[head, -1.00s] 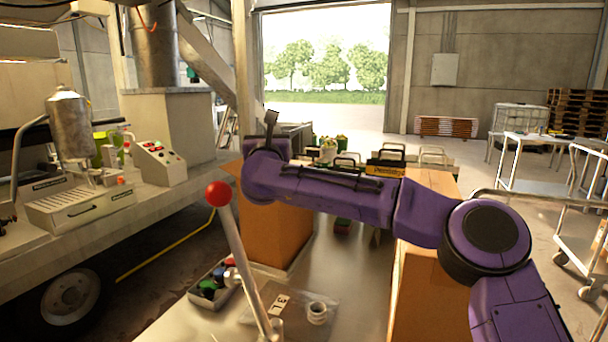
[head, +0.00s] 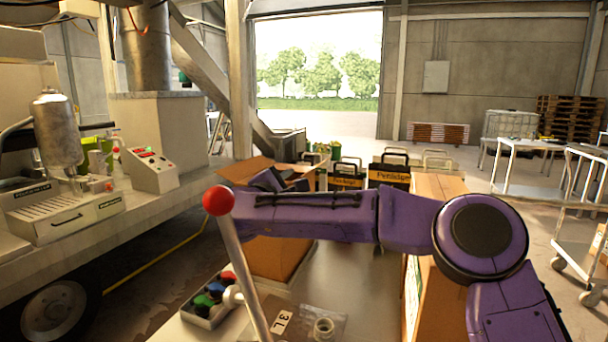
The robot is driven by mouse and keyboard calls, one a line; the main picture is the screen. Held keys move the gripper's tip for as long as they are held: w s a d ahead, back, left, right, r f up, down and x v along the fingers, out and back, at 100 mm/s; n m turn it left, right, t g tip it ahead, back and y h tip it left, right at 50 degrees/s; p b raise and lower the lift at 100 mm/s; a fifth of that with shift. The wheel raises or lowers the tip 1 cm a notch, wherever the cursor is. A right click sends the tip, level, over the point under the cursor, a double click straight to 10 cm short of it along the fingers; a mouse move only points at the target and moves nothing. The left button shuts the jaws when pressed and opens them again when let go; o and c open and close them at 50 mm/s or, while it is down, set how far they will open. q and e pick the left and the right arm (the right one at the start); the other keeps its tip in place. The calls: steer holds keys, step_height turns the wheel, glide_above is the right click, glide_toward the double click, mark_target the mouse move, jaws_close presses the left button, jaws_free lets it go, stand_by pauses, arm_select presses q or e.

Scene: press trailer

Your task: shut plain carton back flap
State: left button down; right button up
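The plain brown carton (head: 277,259) stands left of the middle, partly hidden behind my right forearm. A raised flap (head: 246,168) shows at its upper left, and lighter flap edges show beyond my wrist. My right arm comes in from the right and reaches across to this carton. My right gripper (head: 268,180) is at the carton's top, among the flaps. Its fingers are small, dark and partly hidden, so I cannot see whether they are open or touching a flap. My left gripper is out of view.
A red-knobbed lever (head: 218,201) rises in front of the carton. A second carton (head: 446,295) with a printed side stands at the right under my arm. Black-and-yellow bags (head: 388,172) stand behind. A tray of coloured items (head: 208,302) lies at the front left.

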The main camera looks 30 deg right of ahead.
steer(key=x, duration=0.2)
steer(key=p+x, duration=0.1)
steer(key=x, duration=0.1)
steer(key=s+p+x, duration=0.1)
steer(key=x, duration=0.1)
steer(key=shift+w+d+r, duration=0.1)
steer(key=shift+d, duration=0.45)
steer(key=shift+w, duration=0.15)
steer(key=shift+a, duration=0.1)
jaws_close()
steer(key=shift+a, duration=0.1)
